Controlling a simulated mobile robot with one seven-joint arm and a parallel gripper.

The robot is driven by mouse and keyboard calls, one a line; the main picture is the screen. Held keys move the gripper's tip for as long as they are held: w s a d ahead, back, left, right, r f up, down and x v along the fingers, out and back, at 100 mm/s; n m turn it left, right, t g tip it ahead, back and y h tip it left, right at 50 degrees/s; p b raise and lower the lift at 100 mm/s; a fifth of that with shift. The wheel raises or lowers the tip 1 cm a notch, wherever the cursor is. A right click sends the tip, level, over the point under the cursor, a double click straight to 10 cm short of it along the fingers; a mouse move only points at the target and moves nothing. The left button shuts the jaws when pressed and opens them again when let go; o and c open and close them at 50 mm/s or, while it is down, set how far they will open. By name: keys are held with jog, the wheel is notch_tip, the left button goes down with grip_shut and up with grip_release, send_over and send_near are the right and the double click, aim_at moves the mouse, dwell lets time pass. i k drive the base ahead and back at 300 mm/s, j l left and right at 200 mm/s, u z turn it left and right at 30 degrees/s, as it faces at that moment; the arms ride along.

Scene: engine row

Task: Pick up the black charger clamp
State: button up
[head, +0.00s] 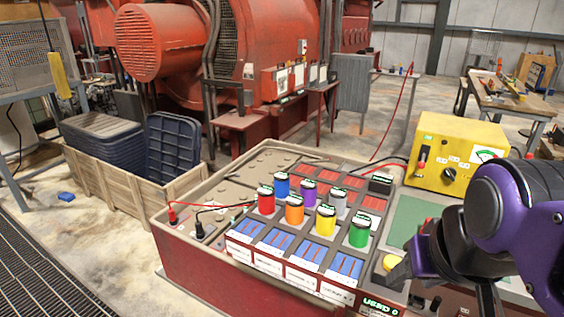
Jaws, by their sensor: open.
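The black charger clamp (199,230) is at the left front corner of the red workbench unit (195,268), on its top edge. A thin black lead runs from it to the right. The red clamp (172,216) is just to its left, with a red lead. My gripper (402,268) is at the lower right, over the right part of the unit, well to the right of the black clamp. It is open, and nothing shows between its fingers; its fingertips are partly hard to make out.
Several coloured canisters (325,221) stand on the unit between my gripper and the clamp. A yellow charger box (455,150) stands behind at the right. A wooden crate (125,195) with dark trays is at the left. The unit's top behind the clamps is low and mostly clear.

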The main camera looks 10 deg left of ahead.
aim_at(200, 233)
jog(key=i+j+z, duration=0.2)
jog(key=j, duration=0.2)
jog(key=j+z, duration=0.15)
jog(key=j, duration=0.2)
jog(key=i+j+z, duration=0.1)
jog(key=j, duration=0.45)
jog(key=i+j+z, duration=0.15)
jog(key=j, duration=0.4)
jog(key=j+z, duration=0.1)
jog(key=j, duration=1.3)
jog(key=i+j, duration=0.15)
jog(key=j, duration=0.7)
jog(key=j+u, duration=0.15)
jog(key=j, duration=0.4)
jog(key=k+l, duration=0.1)
jog(key=j+z, duration=0.15)
jog(key=i+l, duration=0.05)
